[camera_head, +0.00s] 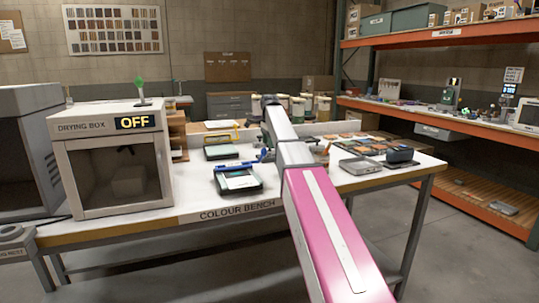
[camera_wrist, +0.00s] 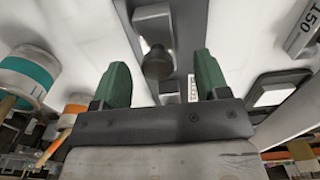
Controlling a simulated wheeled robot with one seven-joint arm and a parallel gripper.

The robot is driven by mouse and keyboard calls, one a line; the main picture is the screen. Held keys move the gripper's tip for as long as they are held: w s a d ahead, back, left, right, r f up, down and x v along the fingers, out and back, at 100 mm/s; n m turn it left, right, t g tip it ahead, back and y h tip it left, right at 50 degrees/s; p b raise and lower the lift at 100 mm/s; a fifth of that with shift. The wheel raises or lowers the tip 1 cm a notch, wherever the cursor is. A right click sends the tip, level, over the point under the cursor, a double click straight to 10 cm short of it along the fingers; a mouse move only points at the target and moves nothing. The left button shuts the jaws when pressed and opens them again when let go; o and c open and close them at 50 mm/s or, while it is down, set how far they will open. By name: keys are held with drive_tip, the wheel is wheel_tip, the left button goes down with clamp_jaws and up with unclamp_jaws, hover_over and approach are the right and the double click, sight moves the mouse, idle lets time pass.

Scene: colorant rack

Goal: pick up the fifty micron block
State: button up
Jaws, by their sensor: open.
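My gripper (camera_wrist: 161,62) is open, with its two green fingers apart and pointing toward the bench top. A grey block with a dark round knob (camera_wrist: 157,62) shows between and beyond the fingers in the wrist view; I cannot read a marking on it. A metal block (camera_wrist: 305,30) at the upper right carries a label that looks like 150 or T50 and is cut by the frame edge. I cannot tell for sure which block is the fifty micron one. In the head view my pink and white arm hides the gripper and that part of the bench.
Pots with teal (camera_wrist: 28,72) and orange (camera_wrist: 75,110) bands stand left of the gripper.

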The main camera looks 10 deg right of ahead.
sight(269, 151)
wheel_tip(269, 151, down, 5)
drive_tip(key=shift+s+r, duration=0.1)
drive_tip(key=shift+r, duration=0.05)
clamp_jaws()
drive_tip(key=shift+r, duration=0.15)
drive_tip(key=r, duration=0.4)
drive_tip(key=shift+s+a+r, duration=0.2)
drive_tip(key=shift+s+a, duration=0.05)
drive_tip(key=shift+a, duration=0.1)
drive_tip(key=s+a+r, duration=0.5)
drive_tip(key=a+r, duration=0.1)
drive_tip(key=a, duration=0.3)
drive_tip(key=shift+s+r, duration=0.2)
drive_tip(key=shift+s, duration=0.2)
